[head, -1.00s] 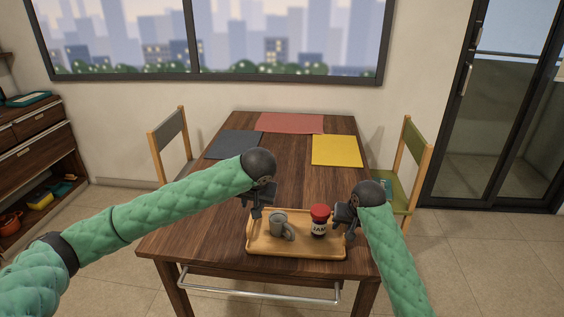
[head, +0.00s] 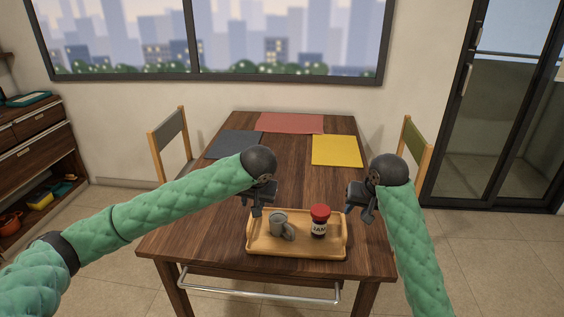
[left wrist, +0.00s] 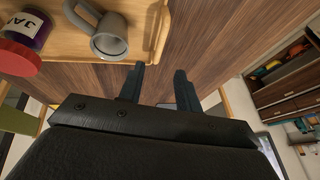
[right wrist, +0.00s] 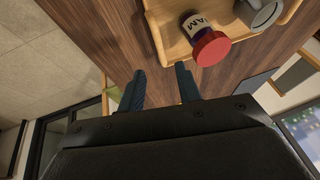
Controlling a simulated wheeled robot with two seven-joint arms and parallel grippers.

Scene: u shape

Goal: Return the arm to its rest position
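My left gripper (head: 257,207) hovers over the table just behind the left end of the wooden tray (head: 268,250). In the left wrist view its fingers (left wrist: 160,85) are apart with nothing between them. My right gripper (head: 370,212) is above the table's right side, just off the tray's right end. In the right wrist view its fingers (right wrist: 160,88) are apart and empty. A grey mug (head: 277,221) and a jam jar (head: 320,224) with a red lid stand upright on the tray. Neither gripper touches them.
The wooden table (head: 205,235) has a grey mat (head: 234,144), a red mat (head: 290,123) and a yellow mat (head: 336,150) toward its far side. Chairs stand at the left (head: 170,140) and right (head: 414,150). The table's middle is clear.

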